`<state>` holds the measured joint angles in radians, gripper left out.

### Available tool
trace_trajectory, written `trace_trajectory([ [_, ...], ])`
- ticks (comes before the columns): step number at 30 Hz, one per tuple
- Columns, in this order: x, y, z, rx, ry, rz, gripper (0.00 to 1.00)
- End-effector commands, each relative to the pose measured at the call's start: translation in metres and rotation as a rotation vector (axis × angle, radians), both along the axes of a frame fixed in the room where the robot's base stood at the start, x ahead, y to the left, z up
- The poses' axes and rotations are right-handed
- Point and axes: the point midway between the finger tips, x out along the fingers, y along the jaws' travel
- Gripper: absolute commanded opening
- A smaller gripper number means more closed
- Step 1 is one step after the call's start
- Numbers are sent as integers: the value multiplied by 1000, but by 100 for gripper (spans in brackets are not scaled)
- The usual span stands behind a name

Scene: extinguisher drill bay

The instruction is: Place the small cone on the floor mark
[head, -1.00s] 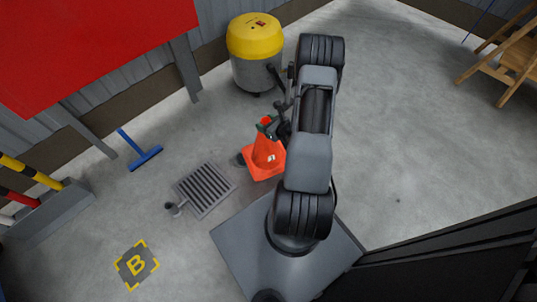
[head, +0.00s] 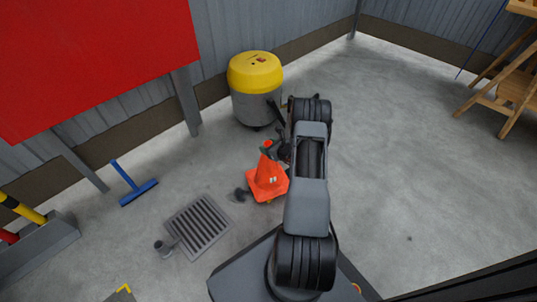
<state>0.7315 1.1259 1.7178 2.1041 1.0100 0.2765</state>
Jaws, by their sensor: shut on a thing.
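The small orange cone (head: 268,178) is in the middle of the head view, left of my arm, with its square base downward. My gripper (head: 268,149) is shut on the cone near its top; my own wrist partly hides the jaws. Whether the base touches the floor I cannot tell. The floor mark (head: 122,295), a dark patch with yellow corners, shows only its upper corner at the bottom edge, left of the cone and nearer to me.
A yellow-topped drum (head: 255,90) stands behind the cone. A blue floor squeegee (head: 138,192) is at left. Open floor lies to the right.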

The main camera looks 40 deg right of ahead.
Motion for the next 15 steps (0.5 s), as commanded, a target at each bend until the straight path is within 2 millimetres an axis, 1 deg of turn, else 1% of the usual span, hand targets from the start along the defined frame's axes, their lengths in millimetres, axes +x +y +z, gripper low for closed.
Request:
trace_trajectory([
  [1,3,-2,-6,-1,-2,0,1],
  [8,9,-6,-12,-1,-2,-1,1],
  [11,11,-8,-18,0,-2,0,1],
  [15,12,-9,-37,1,-1,0,1],
])
